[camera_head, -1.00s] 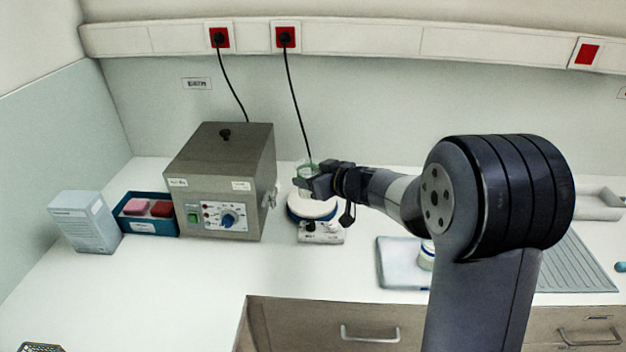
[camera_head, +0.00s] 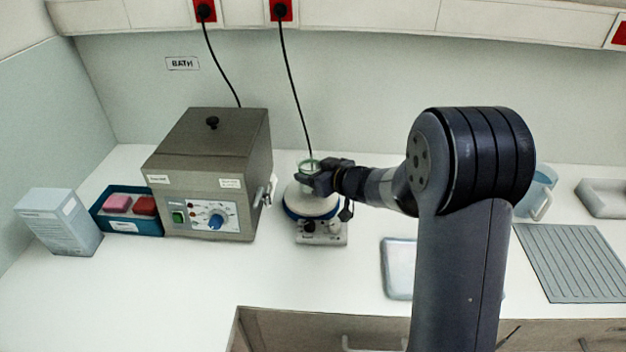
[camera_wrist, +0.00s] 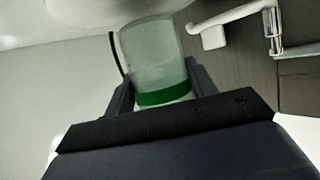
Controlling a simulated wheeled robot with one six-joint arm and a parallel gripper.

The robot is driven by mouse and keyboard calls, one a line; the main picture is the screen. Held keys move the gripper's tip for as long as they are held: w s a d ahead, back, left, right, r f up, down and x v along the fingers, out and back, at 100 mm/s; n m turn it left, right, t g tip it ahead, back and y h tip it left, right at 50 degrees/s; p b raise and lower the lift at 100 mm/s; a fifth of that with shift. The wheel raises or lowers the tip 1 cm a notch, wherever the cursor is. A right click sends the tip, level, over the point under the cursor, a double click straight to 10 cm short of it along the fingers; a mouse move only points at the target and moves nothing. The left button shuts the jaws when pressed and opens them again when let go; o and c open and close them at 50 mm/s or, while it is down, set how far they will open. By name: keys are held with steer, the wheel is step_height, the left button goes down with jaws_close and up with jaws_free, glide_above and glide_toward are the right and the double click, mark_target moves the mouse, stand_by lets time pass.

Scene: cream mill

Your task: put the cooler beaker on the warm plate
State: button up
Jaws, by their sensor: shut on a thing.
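My gripper (camera_head: 312,180) is shut on a clear glass beaker (camera_head: 308,165), whose rim shows above the fingers in the head view. In the wrist view the beaker (camera_wrist: 151,58) stands between the fingers and has a green band low on its wall. The warm plate (camera_head: 312,205), a round white top with a blue ring on a small white base with knobs, is directly below the gripper. The gripper and arm hide part of the plate's top. I cannot tell whether the beaker touches the plate.
A grey metal bath (camera_head: 212,165) with a lid and a tap stands close left of the plate. Further left are a blue tray (camera_head: 125,222) with pink and red blocks and a pale box (camera_head: 58,222). A blue jug (camera_head: 540,190) and a ribbed drainer (camera_head: 568,262) are at right.

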steer(key=shift+f, duration=0.75)
steer(key=shift+f, duration=0.25)
steer(key=o, duration=1)
steer(key=shift+o, duration=0.2)
steer(key=shift+r, duration=0.1)
steer(key=shift+r, duration=0.2)
steer(key=v, duration=1.2)
steer(key=shift+w+d, duration=0.1)
